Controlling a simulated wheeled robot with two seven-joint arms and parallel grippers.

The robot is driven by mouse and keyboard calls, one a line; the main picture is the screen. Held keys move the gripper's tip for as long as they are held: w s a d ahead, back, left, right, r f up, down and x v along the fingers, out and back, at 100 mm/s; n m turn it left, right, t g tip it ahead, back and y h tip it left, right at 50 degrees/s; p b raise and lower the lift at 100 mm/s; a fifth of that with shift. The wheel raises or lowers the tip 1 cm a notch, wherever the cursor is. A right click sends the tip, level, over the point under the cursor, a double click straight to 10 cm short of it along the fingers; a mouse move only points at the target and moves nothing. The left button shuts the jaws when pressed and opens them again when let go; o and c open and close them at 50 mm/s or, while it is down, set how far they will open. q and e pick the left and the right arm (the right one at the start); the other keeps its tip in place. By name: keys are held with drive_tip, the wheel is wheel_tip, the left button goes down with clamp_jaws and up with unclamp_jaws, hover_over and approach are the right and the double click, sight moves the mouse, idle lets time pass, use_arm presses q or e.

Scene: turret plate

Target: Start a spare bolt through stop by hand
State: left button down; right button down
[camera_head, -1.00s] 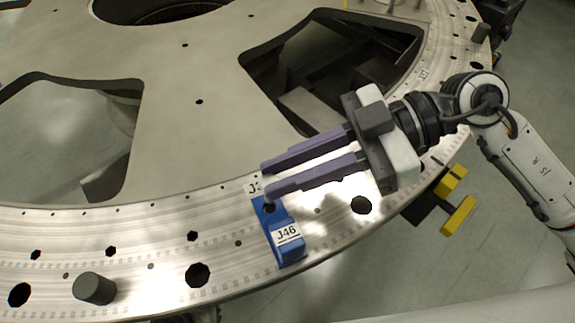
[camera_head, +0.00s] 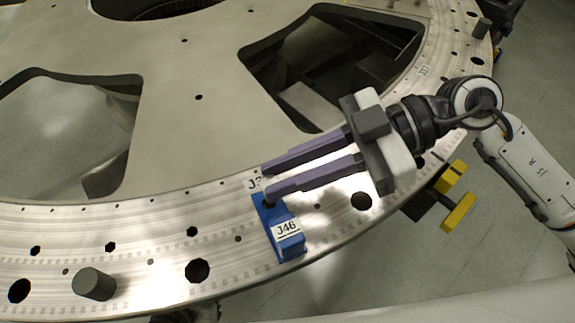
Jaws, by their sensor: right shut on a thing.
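The blue stop (camera_head: 290,246), labelled J46, lies on the plate's rim at the lower middle. My right gripper (camera_head: 267,181) comes in from the right, with its purple fingertips over the stop's inner end. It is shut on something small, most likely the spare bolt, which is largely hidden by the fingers. A small dark spot shows at the near fingertip, over the stop's inner end. I cannot tell whether it is the bolt or the hole, nor how deep the bolt sits. My left gripper is not in view.
The large metal turret plate (camera_head: 200,150) has big cutouts and several rim holes. A grey peg (camera_head: 94,284) stands on the rim at the lower left, and another (camera_head: 482,28) at the upper right. A yellow and black fixture (camera_head: 457,207) sits beyond the rim at right.

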drive_tip(key=shift+f, duration=0.85)
idle(0.7)
drive_tip(key=shift+p, duration=0.55)
idle(0.3)
drive_tip(key=shift+f+p, duration=0.2)
drive_tip(key=shift+p, duration=0.1)
idle(1.3)
